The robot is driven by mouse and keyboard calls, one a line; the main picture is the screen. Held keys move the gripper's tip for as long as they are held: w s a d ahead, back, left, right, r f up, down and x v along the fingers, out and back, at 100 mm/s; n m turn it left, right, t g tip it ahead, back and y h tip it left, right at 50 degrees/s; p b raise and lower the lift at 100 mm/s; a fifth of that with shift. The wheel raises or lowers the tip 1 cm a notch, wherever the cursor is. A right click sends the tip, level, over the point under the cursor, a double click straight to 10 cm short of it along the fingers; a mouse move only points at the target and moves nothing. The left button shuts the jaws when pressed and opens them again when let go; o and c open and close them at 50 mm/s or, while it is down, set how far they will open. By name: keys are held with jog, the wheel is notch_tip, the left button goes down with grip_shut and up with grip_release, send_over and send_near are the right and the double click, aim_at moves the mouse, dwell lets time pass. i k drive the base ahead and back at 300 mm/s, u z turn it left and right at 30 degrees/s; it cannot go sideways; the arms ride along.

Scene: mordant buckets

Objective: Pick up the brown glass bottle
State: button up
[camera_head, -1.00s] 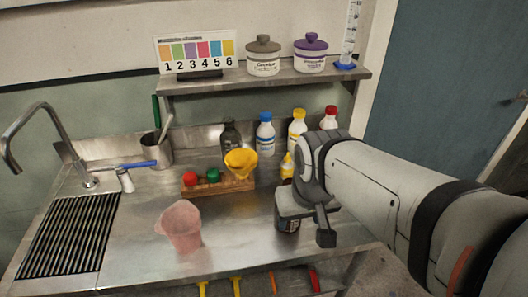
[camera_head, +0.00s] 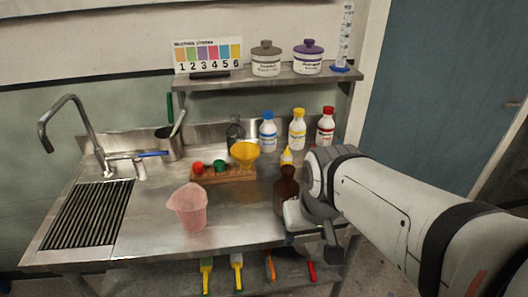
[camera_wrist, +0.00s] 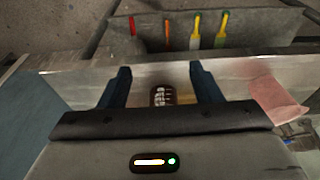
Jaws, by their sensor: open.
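The brown glass bottle (camera_head: 287,186) stands upright on the steel counter near its front edge, right of centre in the head view. My gripper (camera_head: 301,216) is at its right, in front of its lower part. In the wrist view my gripper (camera_wrist: 160,78) is open, with its two dark fingers apart. A brown piece with a pale label, apparently the bottle (camera_wrist: 158,96), shows between the fingers, close to the palm. Its lower part is hidden by my gripper, and I cannot tell whether the fingers touch it.
A pink beaker (camera_head: 188,207) stands left of the bottle. A wooden rack (camera_head: 222,174) with a yellow funnel (camera_head: 244,153) is behind. A small yellow-capped bottle (camera_head: 287,158) stands close behind the brown bottle. White bottles line the back. The front counter is clear between beaker and bottle.

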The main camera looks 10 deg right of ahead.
aim_at(286, 188)
jog(key=z, duration=0.4)
jog(key=k, duration=1.25)
jog(key=z, duration=0.65)
jog(key=i, duration=0.65)
jog(key=z, duration=0.1)
jog(key=k, duration=0.9)
jog(key=u, duration=0.15)
jog(key=i, duration=0.9)
jog(key=z, duration=0.05)
